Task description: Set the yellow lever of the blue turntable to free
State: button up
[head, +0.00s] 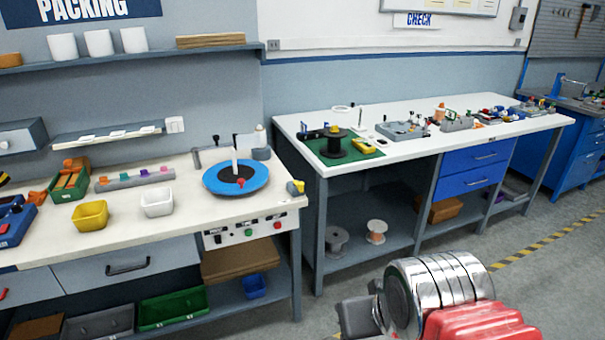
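The blue turntable (217,181) is a round blue disc with a dark centre, on the right end of the white packing bench. A white upright post (235,158) rises from its middle, with a small red piece (240,183) at its foot. A yellow lever or knob (296,187) with a grey part sits at the bench's front right corner, right of the disc and apart from it. Its setting is too small to read. My arm shows at the lower right, well in front of the bench. My gripper cannot be made out in this view.
A panel (230,236) with red and green buttons is on the bench front below the turntable. A white bowl (157,202) and a yellow bin (90,215) stand to its left. A second bench (405,149) stands behind to the right. Grey floor shows between it and my arm.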

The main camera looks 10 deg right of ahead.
aim_at(300, 185)
jog(key=u, duration=0.1)
jog(key=i, duration=0.7)
jog(key=u, duration=0.55)
jog(key=i, duration=0.5)
jog(key=u, duration=0.35)
